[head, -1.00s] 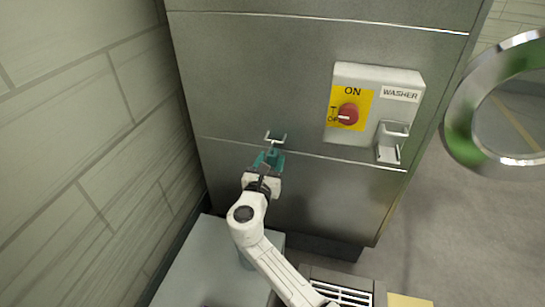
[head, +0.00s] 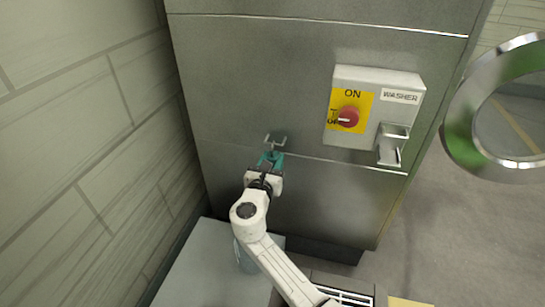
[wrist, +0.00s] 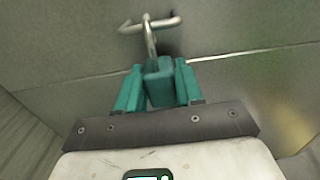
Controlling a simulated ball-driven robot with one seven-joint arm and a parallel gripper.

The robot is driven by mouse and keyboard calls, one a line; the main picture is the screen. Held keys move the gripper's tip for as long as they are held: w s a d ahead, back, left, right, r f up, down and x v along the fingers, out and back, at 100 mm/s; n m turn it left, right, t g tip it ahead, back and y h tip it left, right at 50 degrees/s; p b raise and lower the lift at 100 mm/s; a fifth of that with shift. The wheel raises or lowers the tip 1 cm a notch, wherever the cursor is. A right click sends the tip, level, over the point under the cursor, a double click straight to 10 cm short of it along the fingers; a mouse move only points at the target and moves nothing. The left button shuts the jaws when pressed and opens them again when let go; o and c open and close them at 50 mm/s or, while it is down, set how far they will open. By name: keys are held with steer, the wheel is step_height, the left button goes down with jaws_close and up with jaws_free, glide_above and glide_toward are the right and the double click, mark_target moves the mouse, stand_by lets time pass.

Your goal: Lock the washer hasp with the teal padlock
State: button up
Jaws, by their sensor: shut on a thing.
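The teal padlock (head: 273,157) is between the fingers of my gripper (head: 270,164), in front of the steel cabinet and left of the switch box. Its metal shackle (head: 275,141) points up and away from me. In the wrist view the padlock body (wrist: 159,82) sits between two teal fingers, and its shackle (wrist: 150,35) shows a crossing bar at the far end. I cannot tell whether the shackle is fully open. The washer hasp (head: 392,146) is a grey metal bracket under the WASHER label, to the right of my gripper and apart from the padlock.
The switch box (head: 370,84) carries a red knob (head: 348,117) on a yellow ON/OFF plate. A tiled wall (head: 80,150) stands close on the left. A large metal ring (head: 462,125) fills the right edge. The cabinet face between padlock and box is clear.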

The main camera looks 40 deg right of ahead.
jaws_close()
steer(key=shift+r, duration=0.15)
steer(key=shift+r+p, duration=1.2)
steer(key=shift+p, duration=0.15)
steer(key=p+v, duration=0.3)
steer(key=v, duration=0.5)
steer(key=shift+p, duration=0.4)
stand_by(0.3)
